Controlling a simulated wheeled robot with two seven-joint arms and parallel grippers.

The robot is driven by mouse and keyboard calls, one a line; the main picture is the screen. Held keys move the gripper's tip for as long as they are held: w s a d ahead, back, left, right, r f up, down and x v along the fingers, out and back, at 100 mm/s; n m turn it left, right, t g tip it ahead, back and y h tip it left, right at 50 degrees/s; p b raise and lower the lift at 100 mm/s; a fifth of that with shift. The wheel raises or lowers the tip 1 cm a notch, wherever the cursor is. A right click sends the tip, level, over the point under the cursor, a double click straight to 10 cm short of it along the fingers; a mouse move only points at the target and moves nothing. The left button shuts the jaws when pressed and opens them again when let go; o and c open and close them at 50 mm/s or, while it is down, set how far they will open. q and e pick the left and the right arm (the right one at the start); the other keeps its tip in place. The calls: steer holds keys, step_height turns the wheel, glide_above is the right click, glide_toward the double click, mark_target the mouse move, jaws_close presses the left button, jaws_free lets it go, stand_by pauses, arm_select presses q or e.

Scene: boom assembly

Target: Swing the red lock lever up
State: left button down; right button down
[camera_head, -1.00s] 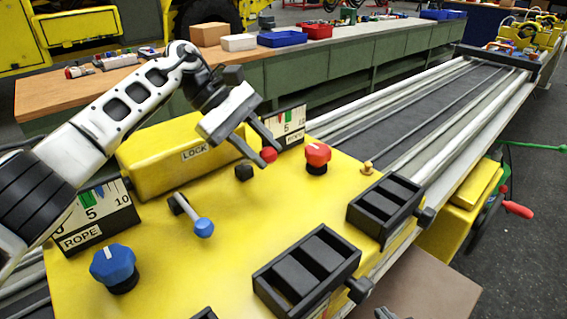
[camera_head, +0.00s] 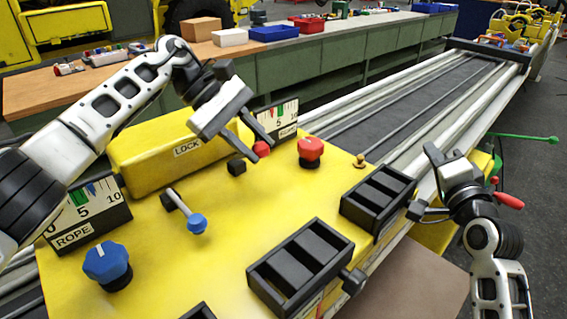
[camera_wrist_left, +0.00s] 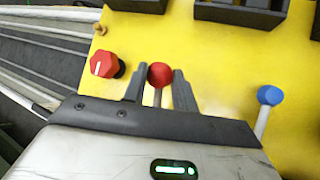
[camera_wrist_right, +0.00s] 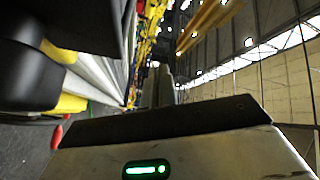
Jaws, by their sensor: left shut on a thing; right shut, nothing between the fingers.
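A red ball-topped lever (camera_head: 261,149) stands on the yellow console beside the box labelled LOCK (camera_head: 186,147). My left gripper (camera_head: 264,151) is shut around its red ball. In the left wrist view the ball (camera_wrist_left: 160,75) sits between the two fingers (camera_wrist_left: 157,83), with its thin stem below. My right gripper (camera_head: 431,150) is at the console's right side, shut and empty. In the right wrist view its fingers (camera_wrist_right: 160,84) are together. A separate red handle (camera_head: 508,200) shows right of the right gripper, beside the console.
A red knob (camera_head: 310,151) is close right of the left gripper. A blue ball lever (camera_head: 197,223) and blue knob (camera_head: 105,264) are nearer. Black lever boxes (camera_head: 300,270) line the console's right edge, near the right arm. A green rod (camera_head: 525,138) sticks out at right.

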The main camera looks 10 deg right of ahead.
steer(key=w+a+r+m+t+y, duration=0.1)
steer(key=w+a+r+m+y, duration=0.25)
steer(key=r, duration=0.25)
steer(key=a+m+y, duration=0.1)
steer(key=a, duration=0.1)
steer(key=s+a+f+m+g+y, duration=0.1)
steer(key=a+y, duration=0.1)
steer(key=a, duration=0.1)
steer(key=s+a+m+g+y, duration=0.1)
steer(key=a+y, duration=0.1)
steer(key=a, duration=0.1)
steer(key=shift+s+a+f+m, duration=0.15)
steer(key=shift+f+m, duration=0.2)
steer(key=s+a+m+g+y, duration=0.1)
steer(key=s+a+g, duration=0.1)
steer(key=a, duration=0.1)
steer(key=s+a+f+m+g+y, duration=0.1)
steer(key=s+a+y, duration=0.1)
steer(key=a, duration=0.1)
steer(key=s+a+f+m+g+y, duration=0.1)
steer(key=s+a+m+g+y, duration=0.1)
steer(key=a, duration=0.2)
steer(key=shift+s+f+g, duration=0.25)
steer(key=shift+s+g, duration=0.05)
steer(key=shift+s, duration=0.05)
steer(key=x, duration=0.9)
steer(key=shift+w+a+f, duration=0.1)
steer(key=shift+w+a, duration=0.1)
steer(key=shift+a, duration=0.15)
